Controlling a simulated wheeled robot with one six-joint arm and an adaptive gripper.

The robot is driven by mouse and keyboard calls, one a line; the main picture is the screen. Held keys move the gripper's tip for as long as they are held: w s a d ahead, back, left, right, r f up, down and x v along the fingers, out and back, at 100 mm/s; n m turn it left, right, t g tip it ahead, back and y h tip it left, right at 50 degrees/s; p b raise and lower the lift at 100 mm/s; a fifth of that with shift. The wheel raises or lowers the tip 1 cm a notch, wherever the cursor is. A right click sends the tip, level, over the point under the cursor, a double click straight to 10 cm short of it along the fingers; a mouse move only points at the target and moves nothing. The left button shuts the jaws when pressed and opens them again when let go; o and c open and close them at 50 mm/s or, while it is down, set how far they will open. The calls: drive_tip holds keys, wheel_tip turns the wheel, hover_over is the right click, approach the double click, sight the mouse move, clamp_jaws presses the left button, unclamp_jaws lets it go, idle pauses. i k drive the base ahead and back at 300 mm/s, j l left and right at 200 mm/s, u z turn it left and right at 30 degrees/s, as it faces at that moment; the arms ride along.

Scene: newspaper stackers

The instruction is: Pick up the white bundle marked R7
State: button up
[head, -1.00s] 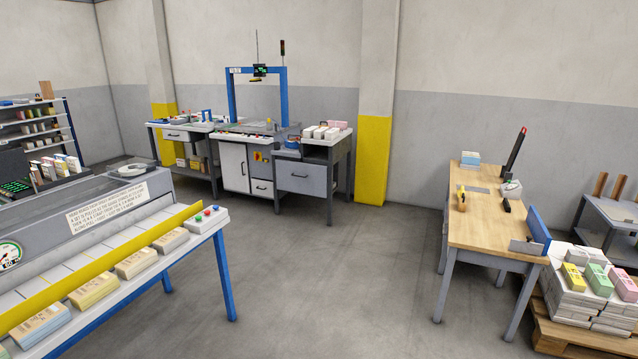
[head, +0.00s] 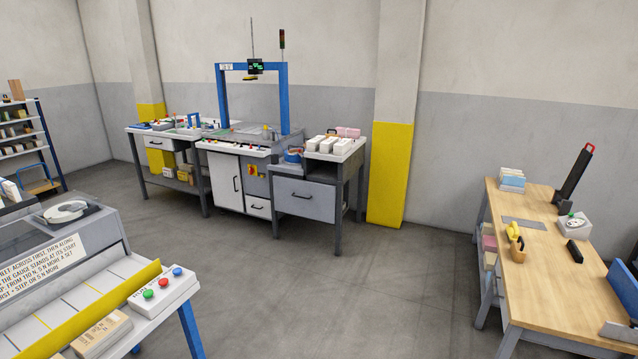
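Several white bundles (head: 326,143) lie on the grey table (head: 305,195) at the right of the blue strapping frame, near the back wall. They are too small and far off for me to read any mark, so I cannot tell which one is R7. A pink bundle (head: 347,132) lies behind them on the same table. My gripper is not in view.
A wooden bench (head: 545,270) stands at the right, with a stack of white and blue papers (head: 512,178) on it. A grey machine with a yellow rail (head: 95,313) fills the lower left. The grey floor (head: 340,290) between them is clear.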

sight(312, 145)
drive_tip(key=i, duration=3.85)
drive_tip(key=i+u, duration=0.1)
drive_tip(key=i, duration=0.55)
drive_tip(key=i+l, duration=0.15)
drive_tip(key=i, duration=0.55)
drive_tip(key=j+u, duration=0.05)
